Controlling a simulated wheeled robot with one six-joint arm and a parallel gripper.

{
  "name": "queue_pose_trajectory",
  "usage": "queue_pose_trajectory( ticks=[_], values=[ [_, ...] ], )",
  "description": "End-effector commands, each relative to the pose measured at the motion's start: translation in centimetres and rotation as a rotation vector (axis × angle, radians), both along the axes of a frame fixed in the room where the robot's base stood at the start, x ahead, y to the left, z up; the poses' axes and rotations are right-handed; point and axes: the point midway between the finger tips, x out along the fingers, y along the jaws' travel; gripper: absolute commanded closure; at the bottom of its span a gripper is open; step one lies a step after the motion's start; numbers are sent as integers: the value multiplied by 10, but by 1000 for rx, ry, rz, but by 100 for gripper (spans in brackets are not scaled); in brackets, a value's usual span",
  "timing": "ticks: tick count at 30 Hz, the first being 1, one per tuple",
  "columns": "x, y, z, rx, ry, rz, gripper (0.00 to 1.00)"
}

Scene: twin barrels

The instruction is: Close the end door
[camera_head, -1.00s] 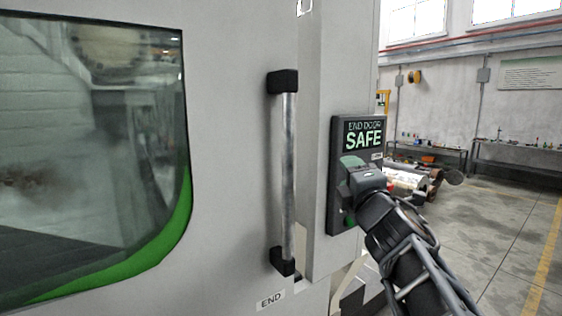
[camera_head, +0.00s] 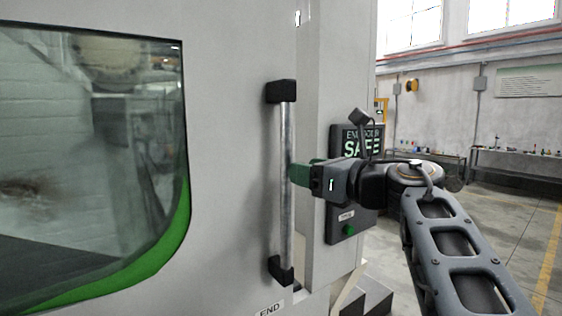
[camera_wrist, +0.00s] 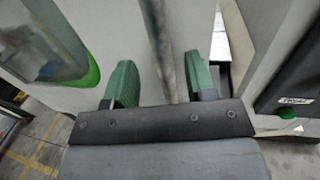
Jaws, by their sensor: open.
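The end door (camera_head: 228,190) is a grey panel with a green-edged window (camera_head: 90,150) and a label reading END. Its vertical metal handle bar (camera_head: 287,215) has black end mounts. My gripper (camera_head: 298,172) is at the bar's mid-height, its green fingers pointing at the bar. In the wrist view the two green fingers (camera_wrist: 160,82) are apart, and the bar (camera_wrist: 163,45) runs between them. I cannot tell whether either finger touches it. The control panel (camera_head: 345,228) reads END DOOR SAFE, partly hidden by my wrist.
A grey post (camera_head: 320,65) stands right beside the handle, between door and panel. A green button (camera_head: 349,230) is low on the panel. Workbenches (camera_head: 515,160) stand along the far wall, with open floor (camera_head: 505,225) at the right.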

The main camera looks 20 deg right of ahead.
Motion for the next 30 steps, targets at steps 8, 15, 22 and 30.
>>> queue_pose_trajectory(
  ticks=[8, 15, 22, 30],
  values=[
    [44, 25, 1, 1, 2, 3, 49],
    [63, 36, 1, 2, 1, 1, 49],
    [68, 38, 0, 2, 0, -1, 49],
    [68, 38, 0, 2, 0, -1, 55]
  ],
)
